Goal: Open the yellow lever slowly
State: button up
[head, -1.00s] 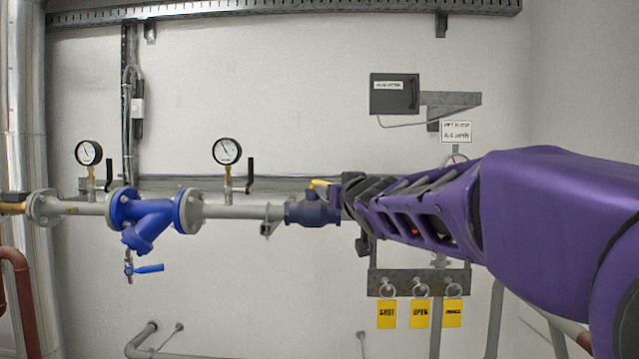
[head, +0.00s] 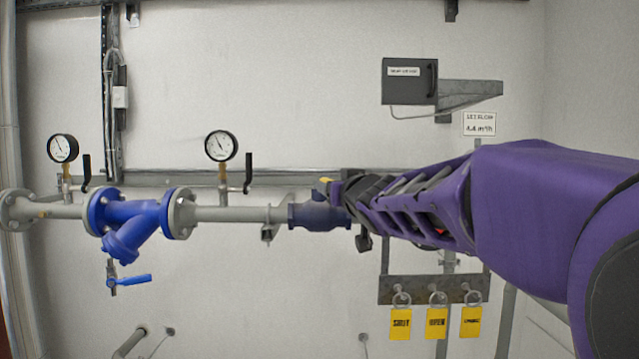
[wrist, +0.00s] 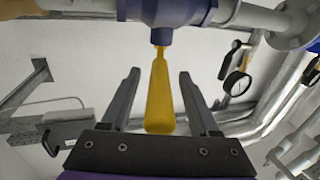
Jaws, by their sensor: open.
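The yellow lever (wrist: 160,105) stands out from a dark blue valve body (wrist: 165,28) on the grey pipe. In the wrist view it lies lengthwise between the two fingers of my gripper (wrist: 160,75), with a visible gap on each side. The fingers are open and appear apart from the lever. In the head view only a small end of the lever (head: 326,181) shows above the blue valve (head: 318,216). My gripper (head: 346,190) covers the rest of it there.
Left along the pipe are a blue strainer (head: 135,222) with a small blue-handled valve (head: 133,280) and two pressure gauges (head: 221,146). Yellow tags (head: 436,322) hang from a rack (head: 405,289) below my arm. A dark box (head: 409,81) is on the wall above.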

jog(key=shift+w, duration=0.3)
grip_shut()
dwell(0.3)
dwell(1.1)
